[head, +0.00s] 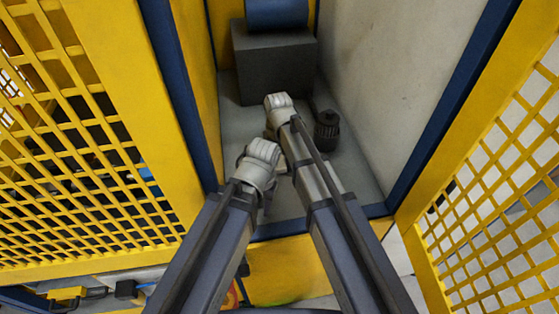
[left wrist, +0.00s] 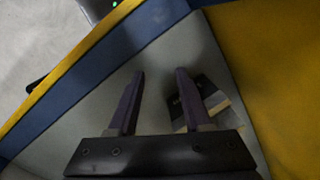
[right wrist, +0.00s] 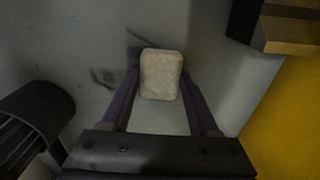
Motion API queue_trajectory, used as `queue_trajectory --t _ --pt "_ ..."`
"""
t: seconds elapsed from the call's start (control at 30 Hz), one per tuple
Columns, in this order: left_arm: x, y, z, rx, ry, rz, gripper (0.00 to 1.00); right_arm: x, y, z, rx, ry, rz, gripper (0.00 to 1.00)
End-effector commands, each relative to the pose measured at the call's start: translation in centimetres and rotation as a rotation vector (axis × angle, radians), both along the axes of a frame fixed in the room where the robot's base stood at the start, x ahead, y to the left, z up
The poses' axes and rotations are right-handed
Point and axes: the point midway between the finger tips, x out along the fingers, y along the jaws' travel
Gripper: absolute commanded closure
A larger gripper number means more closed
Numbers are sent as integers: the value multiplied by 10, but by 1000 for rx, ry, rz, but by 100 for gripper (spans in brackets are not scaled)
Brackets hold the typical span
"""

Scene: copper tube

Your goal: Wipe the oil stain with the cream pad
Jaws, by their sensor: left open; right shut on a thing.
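The cream pad (right wrist: 161,76) is a pale rounded block in the right wrist view. My right gripper (right wrist: 160,88) is shut on it, with a finger along each side, over the grey floor of the bay. Dark smears that look like the oil stain (right wrist: 104,78) lie on the floor to the left of the pad, and another dark patch shows by its upper left corner. I cannot tell whether the pad touches the floor, or whether stain lies under it. In the left wrist view my left gripper (left wrist: 160,76) is open and empty above the bay's front part.
A dark ribbed cylinder (head: 326,130) stands right of my right arm, close to it in the right wrist view (right wrist: 35,120). A grey block (head: 273,65) with a blue roller (head: 277,13) is at the back. Yellow mesh guards (head: 490,200) and blue-edged walls flank the narrow bay.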

Motion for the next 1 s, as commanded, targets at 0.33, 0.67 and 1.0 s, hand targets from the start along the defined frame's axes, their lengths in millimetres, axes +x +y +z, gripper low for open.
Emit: queue_trajectory --t 0.33,0.67,1.0 --pt "0 0 -2 0 0 0 50 13 2 -2 0 -2 0 83" --pt "0 0 -1 0 0 0 50 17 -19 -1 -3 -3 -3 83" --pt "0 0 0 0 0 0 50 19 -35 0 -2 0 -1 83"
